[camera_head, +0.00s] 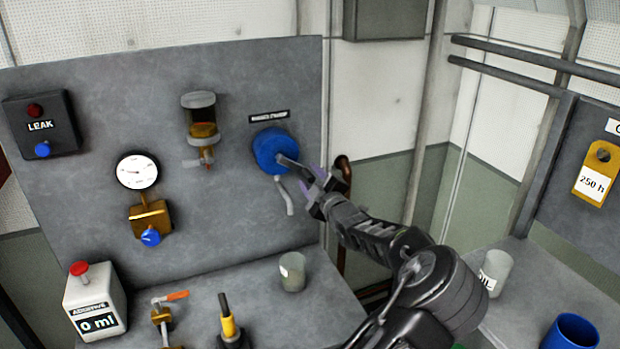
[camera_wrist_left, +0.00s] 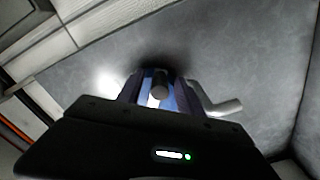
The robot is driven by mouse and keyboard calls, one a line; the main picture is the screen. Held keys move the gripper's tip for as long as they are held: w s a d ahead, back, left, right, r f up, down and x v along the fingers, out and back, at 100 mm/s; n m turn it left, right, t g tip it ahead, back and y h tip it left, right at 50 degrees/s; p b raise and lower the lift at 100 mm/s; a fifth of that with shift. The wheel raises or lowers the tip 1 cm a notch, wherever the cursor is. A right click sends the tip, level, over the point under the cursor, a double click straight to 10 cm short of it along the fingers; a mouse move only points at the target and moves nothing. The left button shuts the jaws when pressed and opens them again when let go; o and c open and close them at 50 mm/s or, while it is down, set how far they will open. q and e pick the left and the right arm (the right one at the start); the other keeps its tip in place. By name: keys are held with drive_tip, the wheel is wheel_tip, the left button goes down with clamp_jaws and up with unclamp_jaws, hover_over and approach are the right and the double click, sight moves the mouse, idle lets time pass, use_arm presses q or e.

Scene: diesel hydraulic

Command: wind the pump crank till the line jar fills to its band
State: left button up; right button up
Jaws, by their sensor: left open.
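The pump is a round blue body (camera_head: 271,150) on the grey panel, under a small label. A grey bar, apparently its crank (camera_head: 288,162), runs from its face toward my left gripper (camera_head: 312,182). A bent grey rod (camera_head: 285,196) hangs below the body. In the left wrist view, a round grey handle end (camera_wrist_left: 160,86) lies between the fingers of my open left gripper (camera_wrist_left: 160,95), with blue behind it; whether they touch is unclear. The bent rod (camera_wrist_left: 218,106) shows at right. The line jar (camera_head: 202,115) holds amber liquid low down; its band is unclear. My right gripper is out of view.
A LEAK box (camera_head: 40,124), a gauge (camera_head: 137,171) and a brass valve (camera_head: 150,216) are on the panel. An additive bottle (camera_head: 95,302), an orange-handled valve (camera_head: 163,315), a yellow-black tool (camera_head: 228,325) and a cup (camera_head: 292,272) stand below. A blue cup (camera_head: 570,333) is at right.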

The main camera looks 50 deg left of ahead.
use_arm(q)
drive_tip(key=b+v, duration=0.1)
drive_tip(key=v, duration=0.6)
drive_tip(key=shift+s, duration=0.1)
